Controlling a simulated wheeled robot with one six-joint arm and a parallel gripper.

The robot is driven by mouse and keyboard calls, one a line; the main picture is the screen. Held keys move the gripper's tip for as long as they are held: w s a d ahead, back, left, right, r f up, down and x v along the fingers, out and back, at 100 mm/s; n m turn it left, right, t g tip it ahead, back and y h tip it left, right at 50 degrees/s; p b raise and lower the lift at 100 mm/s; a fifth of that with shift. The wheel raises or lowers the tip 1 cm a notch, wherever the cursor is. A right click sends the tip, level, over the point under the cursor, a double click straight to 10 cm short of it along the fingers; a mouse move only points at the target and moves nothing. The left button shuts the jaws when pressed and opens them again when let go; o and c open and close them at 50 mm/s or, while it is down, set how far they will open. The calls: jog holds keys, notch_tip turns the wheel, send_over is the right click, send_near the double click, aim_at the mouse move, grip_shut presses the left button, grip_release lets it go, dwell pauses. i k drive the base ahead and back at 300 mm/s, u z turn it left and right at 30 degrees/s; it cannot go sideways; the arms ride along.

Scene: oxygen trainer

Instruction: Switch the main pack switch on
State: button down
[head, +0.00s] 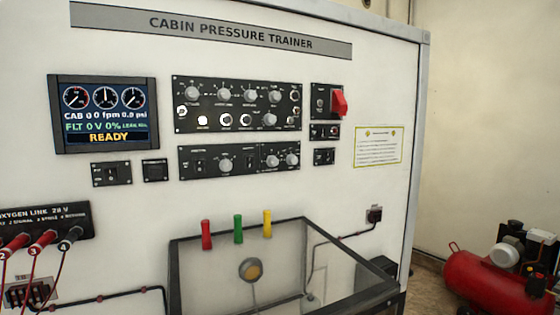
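The white trainer panel (130,50), headed "CABIN PRESSURE TRAINER", faces me. Which control is the main pack switch I cannot tell, as the small labels are unreadable. A small black switch plate (111,182) sits below the display at left, with another plate (155,179) beside it. At right, a black plate (318,90) carries a red guard (339,103) that sticks out. Two more small plates, an upper one (318,138) and a lower one (317,161), sit below it. Switch positions are too small to read. My gripper is not in view.
The display (105,137) reads "READY". Knob panels, an upper one (210,118) and a lower one (242,173), fill the middle. An open-topped clear box (345,265) juts out below. Red plugs with cables (42,240) stick out at lower left. A red compressor (490,285) stands at right.

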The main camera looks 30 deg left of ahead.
aim_at(200, 163)
jog(key=z, duration=0.55)
jog(key=k, duration=1.15)
jog(key=u, duration=1.85)
